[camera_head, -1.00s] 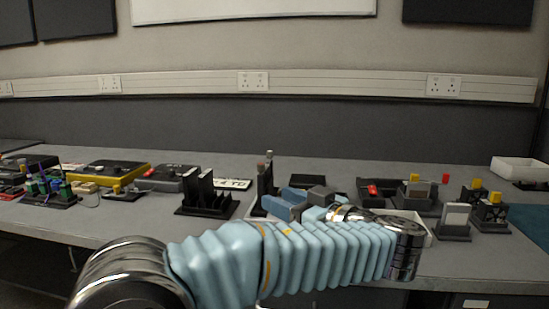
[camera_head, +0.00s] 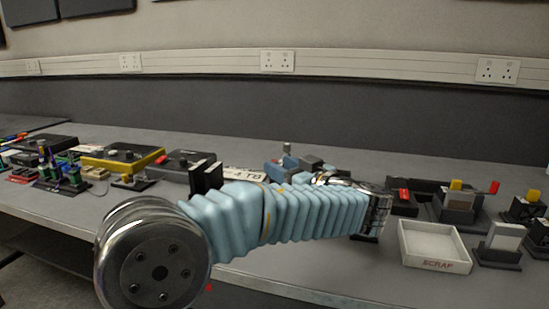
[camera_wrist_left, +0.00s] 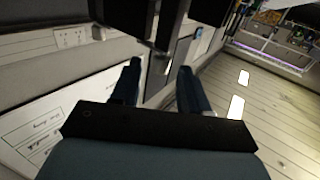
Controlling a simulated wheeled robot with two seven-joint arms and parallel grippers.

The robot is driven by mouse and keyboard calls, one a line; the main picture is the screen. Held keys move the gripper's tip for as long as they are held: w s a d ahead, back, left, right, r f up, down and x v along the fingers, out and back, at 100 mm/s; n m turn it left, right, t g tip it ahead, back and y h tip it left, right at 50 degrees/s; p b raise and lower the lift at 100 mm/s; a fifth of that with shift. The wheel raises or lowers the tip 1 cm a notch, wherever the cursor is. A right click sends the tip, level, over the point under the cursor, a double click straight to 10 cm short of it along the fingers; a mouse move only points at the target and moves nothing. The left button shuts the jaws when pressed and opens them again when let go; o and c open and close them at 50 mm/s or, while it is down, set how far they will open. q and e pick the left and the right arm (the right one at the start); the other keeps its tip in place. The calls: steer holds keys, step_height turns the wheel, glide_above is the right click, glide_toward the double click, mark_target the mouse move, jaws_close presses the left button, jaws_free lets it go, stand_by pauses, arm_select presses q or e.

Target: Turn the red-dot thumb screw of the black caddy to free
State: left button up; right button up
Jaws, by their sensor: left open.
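My left gripper (camera_head: 280,170) shows blue fingers beyond my forearm, above the bench and open. The left wrist view shows its two dark blue fingers (camera_wrist_left: 158,88) apart, with nothing clearly held. Dark upright parts (camera_wrist_left: 148,20) stand at the top of that view; I cannot tell whether they belong to the black caddy. A small grey knob (camera_head: 287,147) rises just behind the gripper in the head view. A black finned rack (camera_head: 205,177) stands left of the gripper, partly hidden by my arm. I cannot make out the red dot or the screw's angle. My right gripper is not in view.
A white SCRAP tray (camera_head: 433,264) lies right of my forearm. Black holders with yellow tabs (camera_head: 458,205) stand behind it. A yellow-edged box (camera_head: 122,157) and a grey box (camera_head: 180,165) sit to the left. The bench behind the gripper looks clear.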

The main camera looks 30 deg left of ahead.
arm_select(q)
steer(key=shift+x, duration=1.65)
steer(key=shift+c, duration=0.3)
